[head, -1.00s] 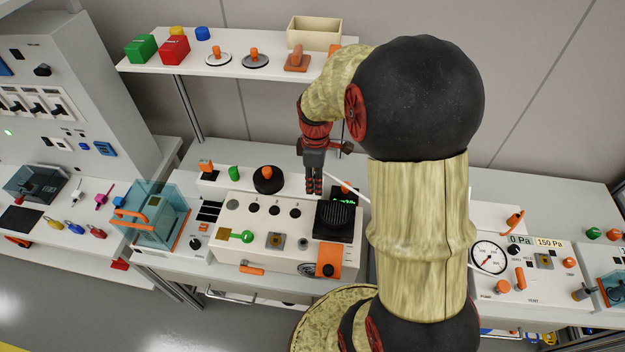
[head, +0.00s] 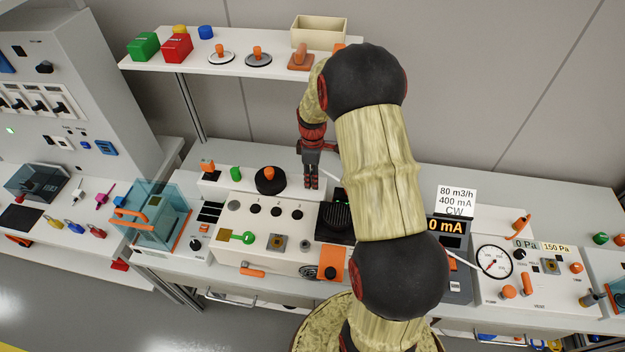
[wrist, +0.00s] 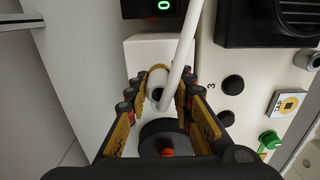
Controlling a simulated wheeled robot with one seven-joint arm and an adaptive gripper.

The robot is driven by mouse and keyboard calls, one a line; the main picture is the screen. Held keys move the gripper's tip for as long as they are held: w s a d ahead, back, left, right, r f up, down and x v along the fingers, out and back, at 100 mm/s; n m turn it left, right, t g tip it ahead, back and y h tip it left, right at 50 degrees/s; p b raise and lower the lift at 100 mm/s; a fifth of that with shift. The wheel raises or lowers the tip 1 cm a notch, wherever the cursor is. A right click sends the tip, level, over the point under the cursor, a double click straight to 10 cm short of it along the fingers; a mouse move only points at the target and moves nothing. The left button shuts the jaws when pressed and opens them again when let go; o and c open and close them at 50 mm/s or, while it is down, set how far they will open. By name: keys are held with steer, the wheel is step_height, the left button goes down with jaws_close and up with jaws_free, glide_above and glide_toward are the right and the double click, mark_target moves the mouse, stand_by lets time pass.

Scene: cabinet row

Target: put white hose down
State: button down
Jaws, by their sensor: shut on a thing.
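My gripper (head: 311,184) points down over the back of the bench, behind the white control unit. In the wrist view my gripper (wrist: 157,92) is shut on the white hose's thick end fitting (wrist: 158,80). The white hose (wrist: 180,55) runs from there towards the top of that view. In the head view a short length of the hose (head: 328,175) shows beside the fingers, then passes behind my arm. Another white length (head: 461,260) shows right of my arm, by the mA display. I cannot tell whether the fitting touches the surface below.
The white control unit (head: 240,249) has a black grille, knobs and a green key. A black round knob with an orange top (head: 270,180) stands left of my gripper. A shelf (head: 265,69) with stamps and boxes hangs above. A pressure gauge unit (head: 540,289) stands at right.

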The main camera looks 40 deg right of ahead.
steer(key=shift+f, duration=0.3)
steer(key=shift+f, duration=0.55)
steer(key=shift+f, duration=0.1)
steer(key=c, duration=1.5)
jaws_free()
steer(key=shift+c, duration=0.2)
